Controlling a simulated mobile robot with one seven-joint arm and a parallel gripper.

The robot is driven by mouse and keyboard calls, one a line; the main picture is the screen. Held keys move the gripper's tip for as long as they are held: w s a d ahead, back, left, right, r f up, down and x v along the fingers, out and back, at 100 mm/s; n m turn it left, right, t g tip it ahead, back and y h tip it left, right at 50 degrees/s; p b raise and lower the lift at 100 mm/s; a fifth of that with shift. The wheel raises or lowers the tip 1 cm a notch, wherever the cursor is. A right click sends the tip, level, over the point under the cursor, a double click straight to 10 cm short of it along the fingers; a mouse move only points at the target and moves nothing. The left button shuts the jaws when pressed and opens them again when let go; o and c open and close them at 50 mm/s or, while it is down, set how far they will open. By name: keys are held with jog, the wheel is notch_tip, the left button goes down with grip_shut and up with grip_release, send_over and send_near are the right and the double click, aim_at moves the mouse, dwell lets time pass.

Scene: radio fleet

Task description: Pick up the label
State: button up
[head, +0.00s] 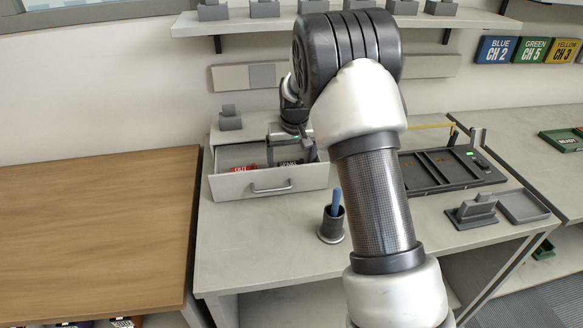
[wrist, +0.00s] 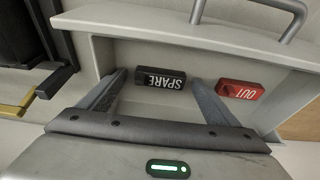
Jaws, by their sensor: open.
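Two small block labels lie in the open drawer (head: 225,187). The black label reading SPARE (wrist: 160,78) appears between my gripper's two fingertips in the wrist view. The red label reading OUT (wrist: 240,90) lies to its right, outside the right finger. In the head view the red label (head: 243,169) shows at the drawer's left, and the black one is partly hidden by my gripper (head: 290,156). My gripper (wrist: 159,80) is open and empty, reaching down over the drawer. I cannot tell how far the fingertips are above the drawer floor.
The drawer's front wall and handle (wrist: 250,14) stand close to the fingers. A dark cup with a blue item (head: 332,222) stands on the grey desk. A black tray (head: 445,170) and grey holder (head: 472,211) are at right. The wooden table (head: 95,225) is clear.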

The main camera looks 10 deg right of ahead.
jog(key=shift+c, duration=0.4)
jog(key=c, duration=1)
jog(key=shift+c, duration=0.3)
jog(key=shift+r, duration=0.15)
